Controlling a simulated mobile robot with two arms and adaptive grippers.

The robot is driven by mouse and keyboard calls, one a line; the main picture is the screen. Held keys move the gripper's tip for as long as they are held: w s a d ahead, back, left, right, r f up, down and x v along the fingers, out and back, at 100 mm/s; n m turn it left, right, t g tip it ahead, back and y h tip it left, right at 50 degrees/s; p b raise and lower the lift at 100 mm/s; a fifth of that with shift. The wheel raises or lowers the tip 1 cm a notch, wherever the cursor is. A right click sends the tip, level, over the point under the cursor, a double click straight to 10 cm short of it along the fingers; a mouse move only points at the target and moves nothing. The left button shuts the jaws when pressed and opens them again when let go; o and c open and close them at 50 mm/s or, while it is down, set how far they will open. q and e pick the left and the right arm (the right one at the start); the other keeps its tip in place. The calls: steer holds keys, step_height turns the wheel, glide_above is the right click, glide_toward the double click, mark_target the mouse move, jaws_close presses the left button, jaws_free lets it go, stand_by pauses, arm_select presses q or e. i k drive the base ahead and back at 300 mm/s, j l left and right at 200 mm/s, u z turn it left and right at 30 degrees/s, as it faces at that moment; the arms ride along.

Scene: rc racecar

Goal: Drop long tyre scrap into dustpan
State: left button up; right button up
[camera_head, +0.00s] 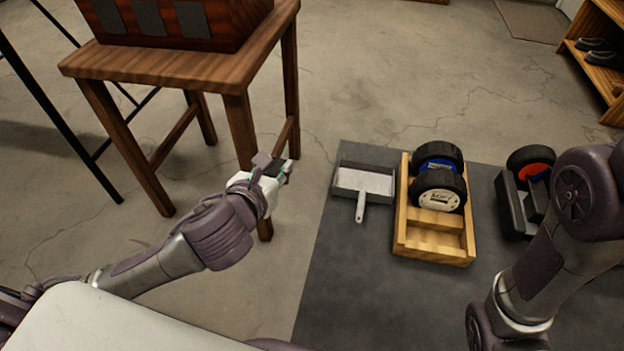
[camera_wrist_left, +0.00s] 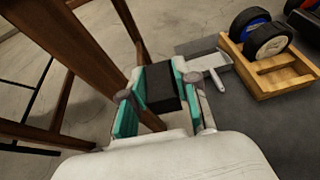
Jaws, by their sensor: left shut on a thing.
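My left gripper (camera_head: 277,173) is shut on a black, block-like piece, the long tyre scrap (camera_wrist_left: 161,88), held between its green-lined fingers in the left wrist view. In the head view it is held beside the wooden table's leg, left of the dustpan, and the scrap is mostly hidden. The dustpan (camera_head: 364,181) is a grey tray with a pale inside and a light handle pointing toward me, lying on the dark mat. It also shows in the left wrist view (camera_wrist_left: 211,62), partly behind a finger. My right arm enters at the right, but its gripper is out of view.
A wooden crate (camera_head: 434,248) with two wheels (camera_head: 438,190) stands right of the dustpan. A dark holder (camera_head: 512,205) and a wheel with an orange hub (camera_head: 531,161) are further right. The wooden table (camera_head: 175,66) stands close to my left gripper. The dark mat (camera_head: 350,290) is bare in front.

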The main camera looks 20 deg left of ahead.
mark_target(358, 185)
steer(key=i+l, duration=0.2)
steer(key=l, duration=0.15)
steer(key=i+l+u, duration=0.15)
steer(key=i+l, duration=0.2)
steer(key=l, duration=0.3)
steer(key=i+l+u, duration=0.15)
steer(key=l, duration=0.2)
steer(key=i+l, duration=0.2)
steer(key=l, duration=0.2)
steer(key=u, duration=0.05)
